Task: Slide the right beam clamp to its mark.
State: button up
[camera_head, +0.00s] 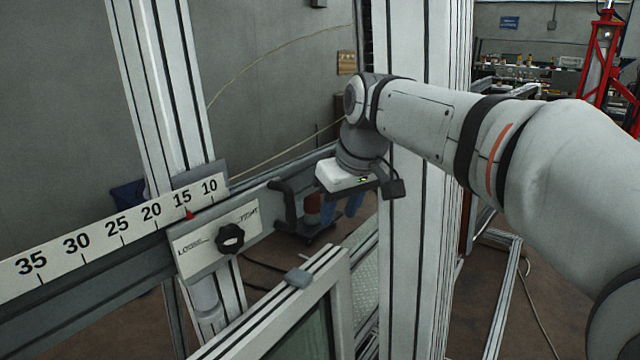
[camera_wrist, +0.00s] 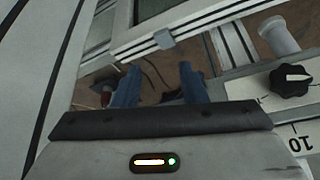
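The clamp is a pale plate (camera_head: 200,250) on the beam, left of centre in the head view, with a black knob (camera_head: 230,238) between LOOSE and TIGHT labels. Which label the knob points to is unclear. A black handle (camera_head: 285,205) shows right of the plate. A small red pointer (camera_head: 189,214) sits at the numbered scale (camera_head: 115,232) between 15 and 20, nearer 15. My gripper (camera_head: 338,207) is right of the handle, apart from it, fingers downward. In the wrist view my gripper (camera_wrist: 158,84) has its blue fingers apart with nothing between; the knob (camera_wrist: 290,79) is to their right.
A white upright post (camera_head: 415,200) stands directly behind and beside my arm. A framed panel (camera_head: 300,300) with a grey block (camera_head: 299,277) on its top edge stands in front, below the clamp. A red object (camera_head: 312,209) shows behind the fingers. Another upright (camera_head: 160,90) rises behind the scale.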

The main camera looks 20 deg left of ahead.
jog(key=n+p, duration=0.1)
jog(key=n, duration=0.1)
send_near(288, 214)
jog(key=shift+w+a+f+y, duration=0.15)
jog(key=shift+w+f, duration=0.3)
jog(key=shift+f, duration=0.05)
jog(key=shift+w+a+f+y, duration=0.15)
jog(key=shift+w+f, duration=0.3)
jog(key=shift+f, duration=0.1)
jog(key=shift+a+f, duration=0.15)
jog(key=shift+a, duration=0.05)
jog(key=p+x, duration=0.1)
jog(key=x, duration=0.6)
jog(key=shift+f, duration=0.1)
grip_shut()
